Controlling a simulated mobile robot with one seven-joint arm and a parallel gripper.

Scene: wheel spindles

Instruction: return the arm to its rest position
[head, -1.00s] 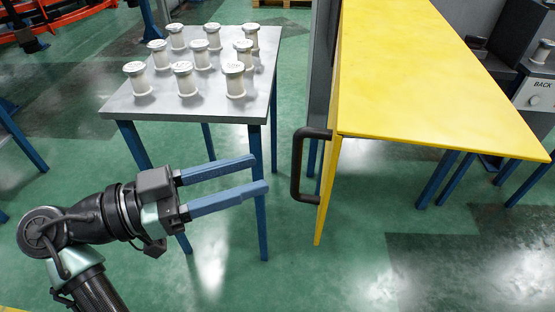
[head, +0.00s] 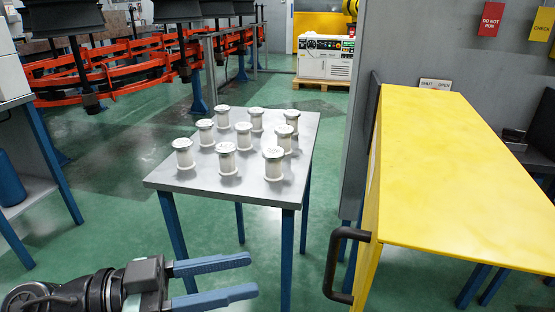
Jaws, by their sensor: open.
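My gripper (head: 253,275) is at the lower left of the head view, with its two blue fingers apart and nothing between them. It points to the right, in front of and lower in the picture than the grey table (head: 220,191). Part of my arm (head: 60,298) shows at the bottom left corner, and the rest is cut off by the frame edge. Several white spindles (head: 227,160) stand upright in rows on the table, apart from my gripper.
A yellow cabinet (head: 450,180) with a dark handle (head: 343,265) stands at the right. A grey workbench (head: 22,140) is at the left edge. Orange rails (head: 110,75) and a white control box (head: 326,57) are farther back. Green floor (head: 110,215) is open left of the table.

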